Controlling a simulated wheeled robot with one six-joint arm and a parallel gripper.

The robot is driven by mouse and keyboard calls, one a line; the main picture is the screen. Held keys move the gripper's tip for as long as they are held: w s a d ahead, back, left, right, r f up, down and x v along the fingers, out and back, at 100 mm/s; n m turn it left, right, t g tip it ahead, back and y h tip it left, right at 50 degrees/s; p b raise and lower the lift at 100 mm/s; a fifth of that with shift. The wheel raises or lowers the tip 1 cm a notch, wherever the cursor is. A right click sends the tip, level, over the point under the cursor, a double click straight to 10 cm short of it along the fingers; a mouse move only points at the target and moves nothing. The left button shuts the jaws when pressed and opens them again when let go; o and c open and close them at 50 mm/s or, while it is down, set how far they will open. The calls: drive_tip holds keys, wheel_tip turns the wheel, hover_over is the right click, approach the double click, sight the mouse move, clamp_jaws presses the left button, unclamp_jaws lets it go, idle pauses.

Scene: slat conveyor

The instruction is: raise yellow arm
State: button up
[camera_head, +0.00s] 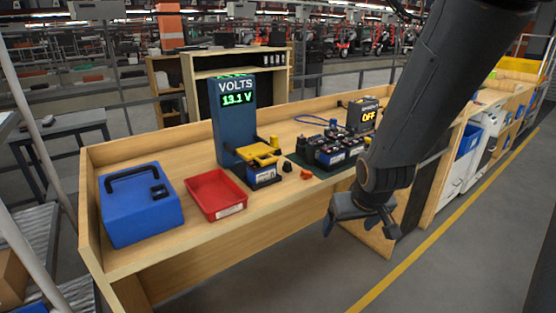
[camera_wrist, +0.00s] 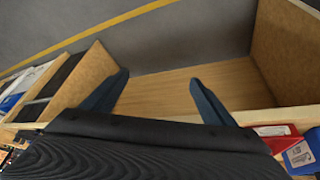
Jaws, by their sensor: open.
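The yellow arm (camera_head: 258,154) lies low across the top of a dark battery (camera_head: 262,174), at the foot of the blue voltage display tower (camera_head: 226,128). The tower reads 13.1 V in green. My gripper (camera_head: 361,230) is open and empty. It hangs in front of the bench's front edge, to the right of the yellow arm and apart from it. In the wrist view, both fingers of my gripper (camera_wrist: 158,86) are spread over the bench's lower wood panel and floor. The yellow arm does not show in the wrist view.
A red tray (camera_head: 216,195) and a blue case (camera_head: 140,205) stand on the bench's left part. Several batteries (camera_head: 335,152) sit on a dark mat right of the yellow arm. A charger (camera_head: 363,114) reads OFF. Small red and black pieces lie near the front edge.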

drive_tip(key=w+a+n+t+y, duration=0.1)
drive_tip(key=w+a+t, duration=0.2)
drive_tip(key=w, duration=0.6)
drive_tip(key=n+t+y+p, duration=0.1)
drive_tip(key=n+t+y, duration=0.3)
drive_tip(key=t+y, duration=0.4)
approach(270, 160)
drive_tip(key=w+a+g+y, duration=0.1)
drive_tip(key=w, duration=0.2)
drive_tip(key=p+x, duration=0.2)
drive_tip(key=x, duration=0.5)
drive_tip(key=shift+w+a+f+p, duration=0.15)
drive_tip(key=shift+w+p, duration=0.1)
drive_tip(key=shift+p, duration=0.15)
drive_tip(key=c, duration=1.5)
drive_tip(key=shift+r, duration=0.3)
